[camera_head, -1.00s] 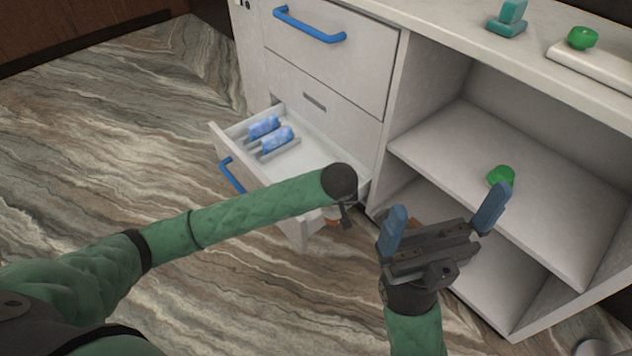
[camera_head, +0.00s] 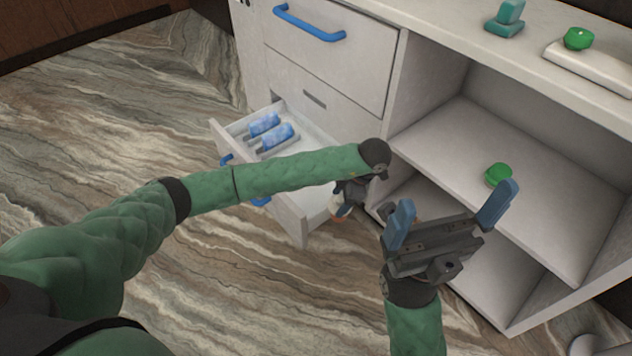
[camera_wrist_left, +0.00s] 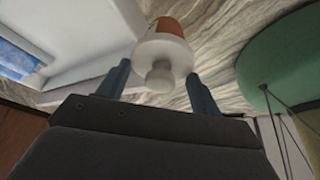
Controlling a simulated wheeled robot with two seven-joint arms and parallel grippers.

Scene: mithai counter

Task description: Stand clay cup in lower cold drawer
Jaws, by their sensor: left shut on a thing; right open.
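My left gripper (camera_head: 344,202) is shut on the clay cup (camera_wrist_left: 166,28), beside the front right corner of the open lower drawer (camera_head: 298,215). In the left wrist view the cup is orange-brown with a white lid-like part (camera_wrist_left: 165,52) and a round knob between the fingers. In the head view the forearm and gripper hide most of the cup. The cup is outside the drawer, over the floor. My right gripper (camera_head: 452,222) is open and empty in front of the shelves.
Blue-wrapped packs (camera_head: 272,132) lie at the left of the drawer; its middle is partly hidden by my left arm. A closed upper drawer (camera_head: 320,60) is above. A green object (camera_head: 497,174) sits on the open shelf (camera_head: 545,205), and another (camera_head: 578,38) on the counter.

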